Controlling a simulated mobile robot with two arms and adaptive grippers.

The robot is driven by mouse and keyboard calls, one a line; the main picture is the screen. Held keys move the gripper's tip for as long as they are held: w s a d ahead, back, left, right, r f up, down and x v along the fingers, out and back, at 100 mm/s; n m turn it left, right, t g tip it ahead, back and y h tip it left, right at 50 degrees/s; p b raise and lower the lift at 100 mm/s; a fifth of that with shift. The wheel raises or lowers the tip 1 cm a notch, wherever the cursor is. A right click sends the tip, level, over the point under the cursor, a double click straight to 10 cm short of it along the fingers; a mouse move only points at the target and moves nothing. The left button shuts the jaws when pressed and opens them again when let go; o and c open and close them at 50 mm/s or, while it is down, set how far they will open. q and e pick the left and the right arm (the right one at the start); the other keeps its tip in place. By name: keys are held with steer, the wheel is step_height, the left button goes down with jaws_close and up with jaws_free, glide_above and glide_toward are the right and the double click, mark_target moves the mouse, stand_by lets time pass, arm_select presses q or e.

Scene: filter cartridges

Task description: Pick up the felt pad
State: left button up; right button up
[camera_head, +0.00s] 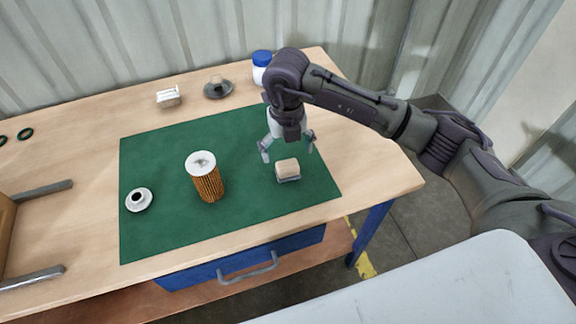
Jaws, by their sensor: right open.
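A small beige block with rounded edges (288,166), which looks like the felt pad, lies on a thin grey base on the right part of the green mat (240,220). I cannot tell whether the grey base is part of it. My right gripper (288,152) is open, its fingers pointing down and spread. It is just above and behind the beige block, apart from it as far as I can see, with nothing between the fingers. My left gripper is not in view.
A pleated orange filter cartridge with a white top (206,182) stands upright mid-mat. A white ring-shaped cap (139,199) lies left. Behind the mat are a white block (168,96), a dark dish (218,89) and a blue-lidded jar (262,66). Grey bars (40,190) project at far left.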

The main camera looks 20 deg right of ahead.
mark_target(287, 165)
step_height(287, 165, down, 2)
steer(key=shift+w+f, duration=0.15)
steer(key=shift+f, duration=0.05)
steer(key=f, duration=0.1)
steer(key=f+p, duration=0.1)
steer(key=f, duration=0.2)
steer(key=shift+w+d+f, duration=0.2)
steer(key=shift+w+f, duration=0.1)
steer(key=shift+f, duration=0.05)
steer(key=shift+w+f+p, duration=0.1)
steer(key=shift+f+p, duration=0.2)
steer(key=shift+f, duration=0.15)
steer(key=c, duration=1.2)
steer(key=shift+r, duration=0.1)
steer(key=shift+r, duration=0.55)
step_height(287, 165, up, 3)
steer(key=shift+f+b, duration=0.2)
steer(key=shift+b, duration=0.4)
steer(key=s+d+r, duration=0.2)
steer(key=s, duration=0.1)
steer(key=s+d+r+b, duration=0.1)
steer(key=s+d+r, duration=0.1)
steer(key=s, duration=0.1)
steer(key=s+d+r+b, duration=0.1)
steer(key=s+d+r, duration=0.2)
steer(key=shift+s+r, duration=0.1)
steer(key=shift+s, duration=0.1)
